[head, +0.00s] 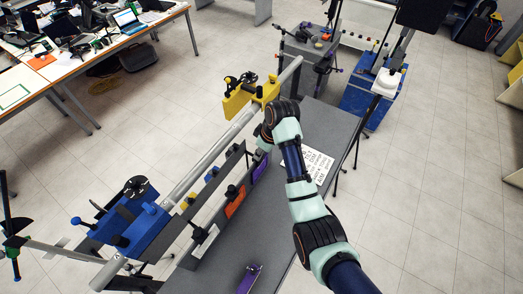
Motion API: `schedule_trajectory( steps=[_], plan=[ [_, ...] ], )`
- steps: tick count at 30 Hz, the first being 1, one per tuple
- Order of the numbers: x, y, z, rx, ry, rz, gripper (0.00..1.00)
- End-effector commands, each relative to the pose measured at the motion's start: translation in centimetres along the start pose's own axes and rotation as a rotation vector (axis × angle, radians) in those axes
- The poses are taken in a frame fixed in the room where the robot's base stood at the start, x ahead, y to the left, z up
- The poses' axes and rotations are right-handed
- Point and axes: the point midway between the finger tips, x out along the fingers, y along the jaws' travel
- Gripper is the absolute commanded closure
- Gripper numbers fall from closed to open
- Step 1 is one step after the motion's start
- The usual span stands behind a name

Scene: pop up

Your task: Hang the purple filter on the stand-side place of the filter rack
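The filter rack (207,215) is a long dark frame running diagonally along the grey table. An orange filter (235,203) hangs on its table-facing side, with a purple filter (260,168) at its upper end. Yellow (188,202) and blue (212,172) pieces show on its far side. A second purple piece (249,278) lies on the table near the bottom edge. My arm reaches in from the lower right, and its wrist is over the upper end of the rack, close to the hanging purple filter. My gripper's fingers are hidden, so I cannot tell whether they hold it.
A light rail (200,165) runs beside the rack, carrying a yellow mount (248,97) and a blue mount (128,222). A printed sheet (308,166) lies on the grey table (335,125) right of my arm. The table's lower middle is mostly bare.

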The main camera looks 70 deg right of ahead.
Motion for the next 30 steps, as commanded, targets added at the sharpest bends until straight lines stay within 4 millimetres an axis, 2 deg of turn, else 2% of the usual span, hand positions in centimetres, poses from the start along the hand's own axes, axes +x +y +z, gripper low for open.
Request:
schedule_trajectory(
  steps=[1,3,13,24,30],
  plan=[
    [0.0,0.0,0.0,0.000,0.000,0.000,0.57],
    [0.0,0.0,0.0,0.000,0.000,0.000,0.46],
    [-0.3,0.0,0.0,0.000,0.001,0.001,0.46],
    [-6.6,0.0,0.0,0.000,0.002,0.001,0.46],
    [-7.6,0.0,0.0,0.000,0.000,0.000,0.46]
  ],
)
